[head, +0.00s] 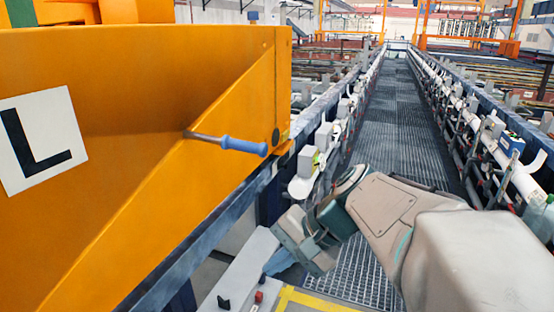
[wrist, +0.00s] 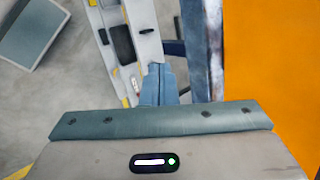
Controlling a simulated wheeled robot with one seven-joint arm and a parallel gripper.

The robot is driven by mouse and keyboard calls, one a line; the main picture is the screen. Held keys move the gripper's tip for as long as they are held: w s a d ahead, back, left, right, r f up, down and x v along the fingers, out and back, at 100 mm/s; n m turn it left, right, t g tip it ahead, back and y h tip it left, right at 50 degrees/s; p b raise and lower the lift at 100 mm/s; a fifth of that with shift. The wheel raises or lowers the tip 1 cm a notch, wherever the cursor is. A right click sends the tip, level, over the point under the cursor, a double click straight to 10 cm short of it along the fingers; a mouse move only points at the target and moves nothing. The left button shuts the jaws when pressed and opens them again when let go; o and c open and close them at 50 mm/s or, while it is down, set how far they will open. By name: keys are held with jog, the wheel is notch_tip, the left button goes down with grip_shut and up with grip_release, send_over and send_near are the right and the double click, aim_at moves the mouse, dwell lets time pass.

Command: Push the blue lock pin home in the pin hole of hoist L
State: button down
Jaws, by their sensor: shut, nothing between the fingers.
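The orange hoist (head: 180,80) marked with a black L on a white plate (head: 40,140) fills the left of the head view. The lock pin (head: 243,145) has a blue handle and a bare metal shank. It sticks out from the hoist's orange face, handle to the right, with a length of shank showing; the pin hole itself is not clear. My gripper (head: 278,263) is below and to the right of the pin, apart from it, pointing down. Its blue-grey fingers (wrist: 160,84) are together and empty in the wrist view, where the pin is not visible.
A grey ledge (head: 240,272) with black and red knobs lies below my gripper. A dark blue rail (head: 225,225) runs under the hoist's edge. A grated walkway (head: 385,120) runs back between rows of racks. In the wrist view an orange panel (wrist: 270,60) stands at right.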

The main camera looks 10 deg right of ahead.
jog(key=w+d+r+m+t+y, duration=0.4)
jog(key=w+r+m+y, duration=0.1)
jog(key=w+r, duration=0.3)
jog(key=m+t+y+b, duration=0.1)
jog(key=m+t+y, duration=0.1)
jog(key=t, duration=0.2)
send_near(266, 151)
jog(key=shift+x, duration=3.3)
jog(key=shift+x, duration=1.4)
jog(key=shift+b+x, duration=0.65)
jog(key=shift+x, duration=3.45)
jog(key=shift+s, duration=0.25)
